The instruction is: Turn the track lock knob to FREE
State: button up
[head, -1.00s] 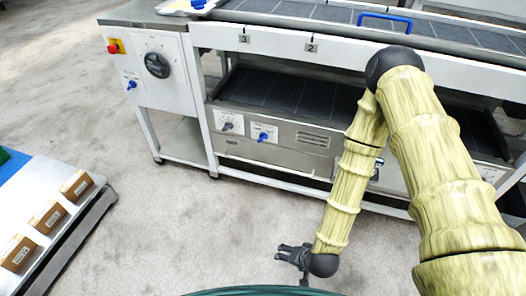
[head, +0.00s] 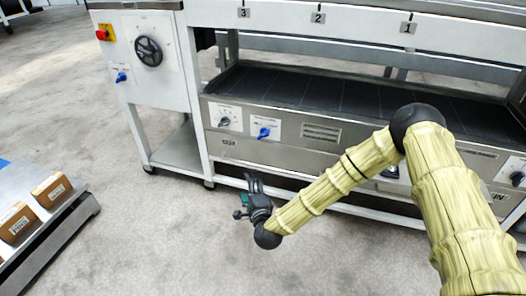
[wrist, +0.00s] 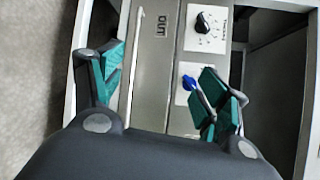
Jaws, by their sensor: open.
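Several knobs show, and I cannot read which label says track lock. A blue lever knob (head: 264,132) sits on a white plate on the lower steel panel; it also shows in the wrist view (wrist: 189,83), beside my right finger. A second blue knob (head: 122,77) is on the white left panel below the handwheel. A black knob (head: 224,121) with a printed scale is left of the first blue one, and shows in the wrist view (wrist: 203,23). My gripper (head: 250,186) is open and empty, in front of and below the lower panel. Its green-padded fingers (wrist: 160,88) are spread apart.
A black handwheel (head: 148,51) and a red emergency button (head: 104,33) are on the left panel. A dark belt (head: 330,97) lies above the knob panel. Brown boxes (head: 52,190) stand on a table at lower left. The grey floor between is clear.

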aim_at(264, 134)
jog(key=w+d+r+m+t+h+b, duration=0.2)
jog(key=w+b, duration=0.4)
jog(key=w, duration=0.4)
jog(key=w+d+r+m+t+h+b, duration=0.2)
jog(key=w+m+b, duration=0.5)
jog(key=w, duration=0.4)
jog(key=shift+d+r+t+h, duration=0.4)
jog(key=shift+r+t+h, duration=0.25)
jog(key=shift+r, duration=0.55)
jog(key=shift+c, duration=0.4)
jog(key=c, duration=0.9)
